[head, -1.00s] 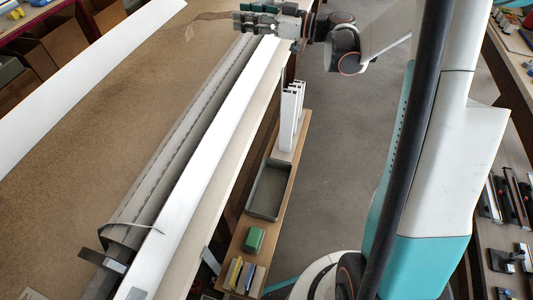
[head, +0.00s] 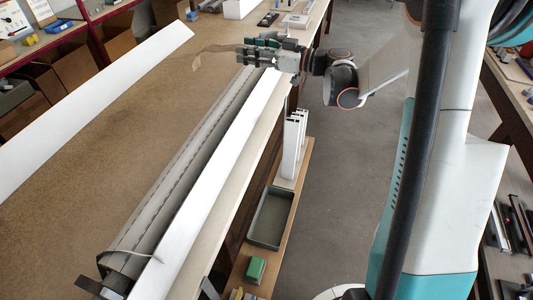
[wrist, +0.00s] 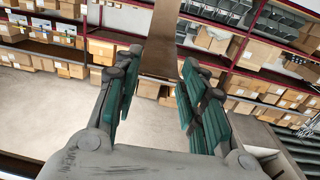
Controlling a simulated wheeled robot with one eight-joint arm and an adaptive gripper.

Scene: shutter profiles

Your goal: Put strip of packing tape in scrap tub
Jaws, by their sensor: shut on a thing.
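My gripper (head: 243,53) is shut on the strip of packing tape (head: 212,49), a thin brown translucent strip. The strip sticks out to the left past the fingertips, above the bench. In the wrist view the brown strip (wrist: 160,35) runs away from between the green-padded fingers (wrist: 160,78). The gripper is at the far end of the long profiles. An open grey rectangular tub (head: 270,218), which looks like the scrap tub, sits on a low wooden ledge right of the bench. Its visible floor looks empty.
A long white profile (head: 205,165) and a grey one (head: 170,180) lie along the bench (head: 120,120). Another white profile (head: 90,105) lies at left. Upright white pieces (head: 293,145) and a green block (head: 256,269) flank the tub. Floor right of the ledge is clear.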

